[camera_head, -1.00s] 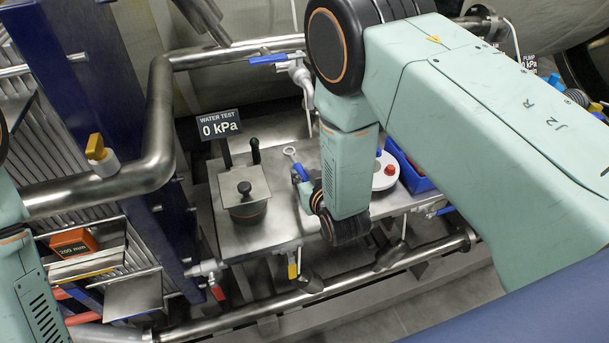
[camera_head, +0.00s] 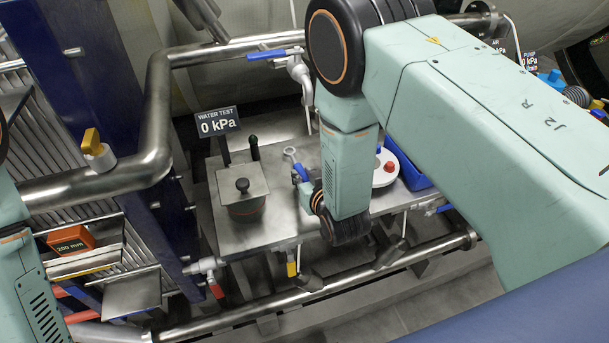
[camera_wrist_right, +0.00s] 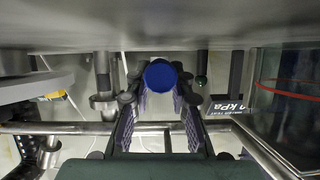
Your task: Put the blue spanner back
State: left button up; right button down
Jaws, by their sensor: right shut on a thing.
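The blue spanner (camera_head: 299,169) shows in the head view just left of my right arm's wrist, its pale ring end pointing up and left over the steel bench. My right gripper (camera_head: 306,188) is shut on it, and the wrist hides much of the grip. In the right wrist view a round blue end of the spanner (camera_wrist_right: 161,75) sits between the two fingers of my right gripper (camera_wrist_right: 160,88). I cannot tell whether the spanner touches the bench. My left arm shows at the left edge, but its gripper is out of view.
The steel bench (camera_head: 235,232) carries a lidded pot (camera_head: 244,196), a white round thing with red and blue knobs (camera_head: 384,168) and a blue tray (camera_head: 413,176). A "0 kPa" sign (camera_head: 218,122) stands behind. Pipes with valve handles surround the bench; its front left is clear.

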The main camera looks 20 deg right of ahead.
jog(key=shift+w+f, duration=0.1)
jog(key=shift+f, duration=0.25)
jog(key=shift+f+b, duration=0.25)
jog(key=shift+b, duration=0.2)
jog(key=c, duration=1.1)
grip_release()
